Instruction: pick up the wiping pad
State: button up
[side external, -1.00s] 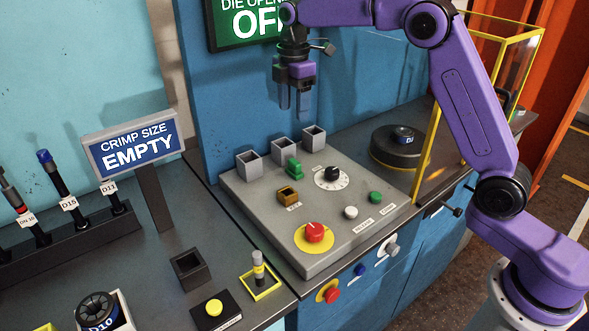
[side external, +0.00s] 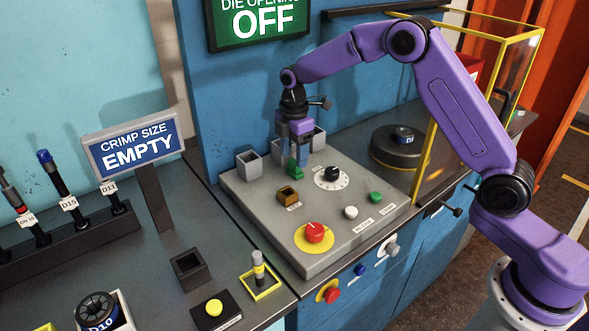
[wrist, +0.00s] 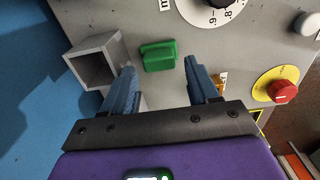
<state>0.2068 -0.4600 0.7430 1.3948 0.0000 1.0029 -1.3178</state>
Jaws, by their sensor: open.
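A small green block (side external: 294,168), seemingly the wiping pad, stands on the grey control panel (side external: 262,208), in front of a row of grey square cups. In the wrist view the green block (wrist: 158,56) shows whole, just beyond my fingertips and between their lines. My gripper (side external: 293,158) points down close over the block, and its fingers partly hide it in the side view. In the wrist view my gripper (wrist: 160,66) is open, with one blue-grey finger on each side and nothing held. I cannot tell whether the fingertips touch the panel.
Grey square cups (side external: 248,162) stand close behind the block. A brown square part (side external: 288,195), a black dial (side external: 332,175) and a red knob (side external: 314,232) are on the panel nearby. A yellow-framed guard (side external: 430,150) stands at the right.

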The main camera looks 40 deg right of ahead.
aim_at(294, 161)
jog(key=shift+d+f, duration=0.1)
jog(key=shift+f, duration=1.85)
jog(key=c, duration=0.7)
jog(key=shift+r, duration=0.1)
jog(key=shift+w+r, duration=0.1)
jog(key=shift+r, duration=0.3)
notch_tip(294, 161, up, 2)
jog(key=shift+r, duration=0.1)
jog(key=s+r, duration=0.3)
jog(key=s, duration=0.1)
jog(key=s+d+r, duration=0.1)
jog(key=s+r, duration=0.2)
jog(key=s, duration=0.2)
jog(key=s+d+r, duration=0.1)
jog(key=s+r, duration=0.3)
jog(key=s, duration=0.1)
